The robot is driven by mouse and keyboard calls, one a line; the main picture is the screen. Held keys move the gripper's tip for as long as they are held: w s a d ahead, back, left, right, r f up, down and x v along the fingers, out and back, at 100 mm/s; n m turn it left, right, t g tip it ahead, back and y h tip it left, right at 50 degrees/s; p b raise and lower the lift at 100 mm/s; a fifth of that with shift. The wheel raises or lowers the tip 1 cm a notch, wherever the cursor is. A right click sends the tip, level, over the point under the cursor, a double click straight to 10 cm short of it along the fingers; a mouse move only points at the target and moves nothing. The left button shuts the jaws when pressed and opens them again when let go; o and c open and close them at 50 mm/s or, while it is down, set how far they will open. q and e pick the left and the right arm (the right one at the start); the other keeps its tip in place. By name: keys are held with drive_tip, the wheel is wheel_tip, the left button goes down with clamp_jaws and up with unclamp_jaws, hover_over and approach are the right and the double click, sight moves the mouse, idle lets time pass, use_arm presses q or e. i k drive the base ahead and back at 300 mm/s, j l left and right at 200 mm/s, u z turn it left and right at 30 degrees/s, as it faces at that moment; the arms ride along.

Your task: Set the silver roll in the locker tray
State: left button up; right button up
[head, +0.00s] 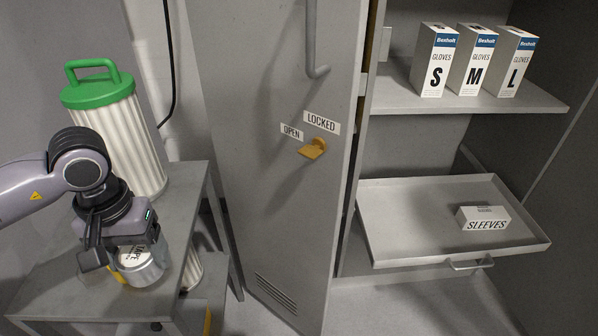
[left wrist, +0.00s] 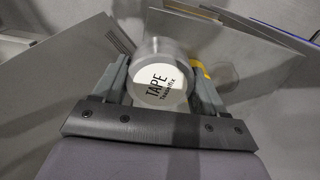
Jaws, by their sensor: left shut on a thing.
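The silver roll (head: 143,264) is a tape roll with a white "TAPE" label on its face. My left gripper (head: 124,258) is shut on it at the grey bench on the left; I cannot tell whether the roll touches the bench top. In the left wrist view the roll (left wrist: 160,75) sits between the two fingers of the left gripper (left wrist: 160,88). The locker tray (head: 400,222) is a pulled-out grey tray on the right, holding a white "SLEEVES" box (head: 483,218). My right gripper is not in view.
The locker door (head: 270,130) stands open between bench and tray, with a yellow latch (head: 313,148). Glove boxes (head: 471,60) stand on the shelf above the tray. A green-topped ribbed canister (head: 125,130) is behind my left arm. The tray's left part is clear.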

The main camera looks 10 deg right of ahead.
sight(416, 229)
drive_tip(key=l+z, duration=0.15)
drive_tip(key=l, duration=0.55)
drive_tip(key=i+l+z, duration=0.1)
drive_tip(key=l, duration=0.55)
drive_tip(key=i+l+z, duration=0.15)
drive_tip(key=l, duration=0.5)
drive_tip(key=i+l+z, duration=0.2)
drive_tip(key=i+l, duration=0.25)
drive_tip(key=i+j, duration=0.3)
drive_tip(key=j, duration=0.2)
